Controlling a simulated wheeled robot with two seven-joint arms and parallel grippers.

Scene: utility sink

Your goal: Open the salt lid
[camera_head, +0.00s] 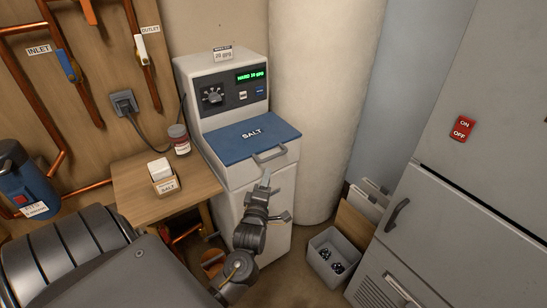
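The salt lid (247,137) is a blue panel marked SALT on top of the white softener cabinet (258,212). It lies shut. A light grey bar handle (269,154) sits at its front edge. My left gripper (274,196) is in front of the cabinet, just below the handle. Its two fingers stand apart with nothing between them. The upper fingertip is close under the handle; I cannot tell whether it touches. My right gripper is not in view.
A wooden side table (188,194) with a small salt box (163,178) and a jar (179,140) stands left of the cabinet. A white column (315,100) rises close on the right. A grey bin (333,256) and a grey cabinet (465,215) stand farther right.

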